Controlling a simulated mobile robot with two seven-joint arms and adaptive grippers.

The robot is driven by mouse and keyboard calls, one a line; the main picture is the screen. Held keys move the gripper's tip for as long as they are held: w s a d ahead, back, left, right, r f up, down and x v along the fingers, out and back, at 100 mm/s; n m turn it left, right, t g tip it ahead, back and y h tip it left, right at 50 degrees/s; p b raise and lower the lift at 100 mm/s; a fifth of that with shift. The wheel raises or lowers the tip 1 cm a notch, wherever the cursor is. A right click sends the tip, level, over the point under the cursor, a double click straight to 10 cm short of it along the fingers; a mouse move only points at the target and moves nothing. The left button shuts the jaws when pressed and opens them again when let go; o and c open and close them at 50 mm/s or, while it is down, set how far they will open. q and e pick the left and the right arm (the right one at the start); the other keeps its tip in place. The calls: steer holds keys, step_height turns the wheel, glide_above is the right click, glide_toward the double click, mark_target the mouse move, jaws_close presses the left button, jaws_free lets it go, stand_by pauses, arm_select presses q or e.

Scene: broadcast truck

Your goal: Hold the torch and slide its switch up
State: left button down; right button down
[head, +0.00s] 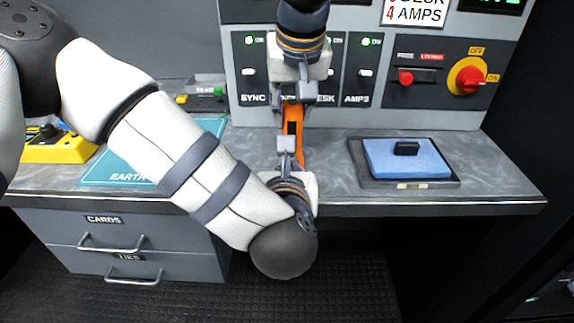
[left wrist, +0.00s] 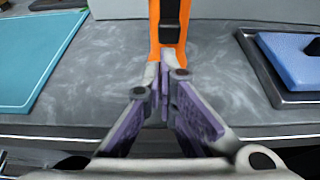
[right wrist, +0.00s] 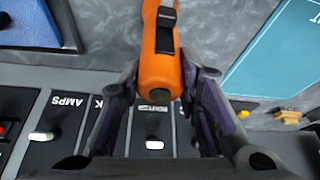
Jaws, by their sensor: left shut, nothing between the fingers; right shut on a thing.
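The orange torch (head: 294,124) is held over the desk in front of the switch panel. Its black slide switch (left wrist: 170,14) shows in the left wrist view and also in the right wrist view (right wrist: 166,16). My right gripper (head: 294,101) comes from above and is shut on the torch, with a finger on each side in the right wrist view (right wrist: 162,76). My left gripper (head: 289,154) is shut and empty at the torch's lower part. In the left wrist view its fingertips (left wrist: 165,71) are below the switch; whether they touch the torch is unclear.
A dark tray (head: 362,164) with a blue pad (head: 410,164) lies to the right. A teal mat (head: 103,174) lies on the left, near a yellow box (head: 58,153). The panel with a red rotary knob (head: 468,78) stands behind. Drawers (head: 110,265) are below the desk.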

arm_select(q)
steer(key=shift+r, duration=1.35)
steer(key=v, duration=1)
arm_select(e)
steer(key=c, duration=1.1)
jaws_free()
